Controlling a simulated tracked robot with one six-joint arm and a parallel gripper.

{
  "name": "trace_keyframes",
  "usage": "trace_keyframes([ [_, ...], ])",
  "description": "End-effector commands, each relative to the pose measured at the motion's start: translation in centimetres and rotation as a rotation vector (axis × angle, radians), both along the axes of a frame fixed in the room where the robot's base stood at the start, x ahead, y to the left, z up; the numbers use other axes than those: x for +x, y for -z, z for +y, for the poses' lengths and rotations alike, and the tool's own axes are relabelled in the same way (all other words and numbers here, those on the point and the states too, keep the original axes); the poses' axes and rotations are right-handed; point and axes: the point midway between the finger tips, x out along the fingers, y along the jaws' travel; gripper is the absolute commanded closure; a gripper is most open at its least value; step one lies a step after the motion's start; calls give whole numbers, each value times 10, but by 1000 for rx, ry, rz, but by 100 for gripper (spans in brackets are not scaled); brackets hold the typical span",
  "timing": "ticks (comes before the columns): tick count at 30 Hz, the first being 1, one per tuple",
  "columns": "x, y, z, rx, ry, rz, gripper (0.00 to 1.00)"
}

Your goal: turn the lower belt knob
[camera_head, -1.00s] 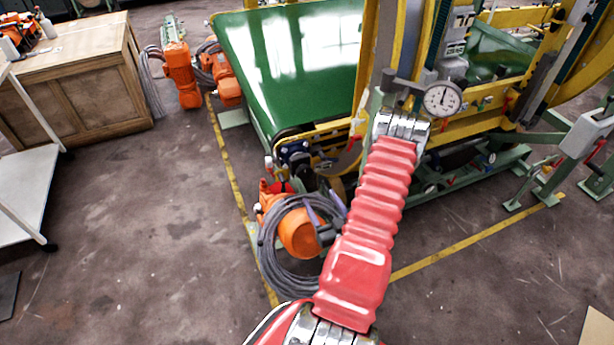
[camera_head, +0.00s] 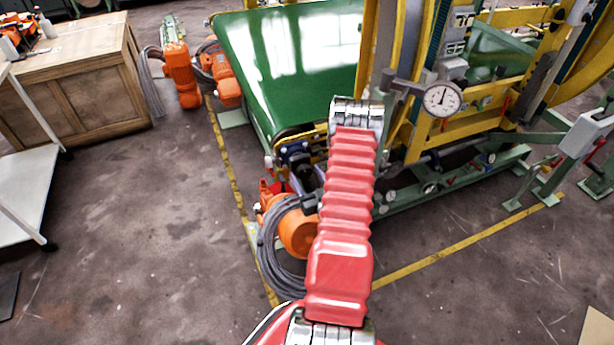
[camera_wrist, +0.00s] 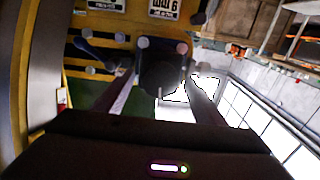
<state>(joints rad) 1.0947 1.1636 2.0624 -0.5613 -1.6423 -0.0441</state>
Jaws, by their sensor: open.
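In the wrist view my gripper (camera_wrist: 160,85) is open, with one finger on each side of a dark, blocky part (camera_wrist: 161,66). I cannot tell whether the fingers touch it or whether it is the lower belt knob. It is in front of a yellow panel (camera_wrist: 99,52) that carries several pale round-ended parts. In the head view my red arm reaches towards the machine with the green belt (camera_head: 290,60). Its end covers part of the machine's near corner, and no knob can be made out for certain there.
An orange motor (camera_head: 298,235) with coiled grey cable (camera_head: 270,262) lies left of my arm. A dial gauge (camera_head: 442,99) sticks out on the right. A wooden cabinet (camera_head: 75,80) and white cart (camera_head: 25,195) stand at the left. The floor between them is clear.

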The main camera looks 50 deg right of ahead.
Motion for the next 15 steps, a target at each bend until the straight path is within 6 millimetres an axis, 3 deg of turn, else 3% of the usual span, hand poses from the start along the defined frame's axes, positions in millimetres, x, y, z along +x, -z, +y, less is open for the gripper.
trace_keyframes([
  [7,0,0,0,0,0,0,36],
  [15,0,0,0,0,0,0,55],
])
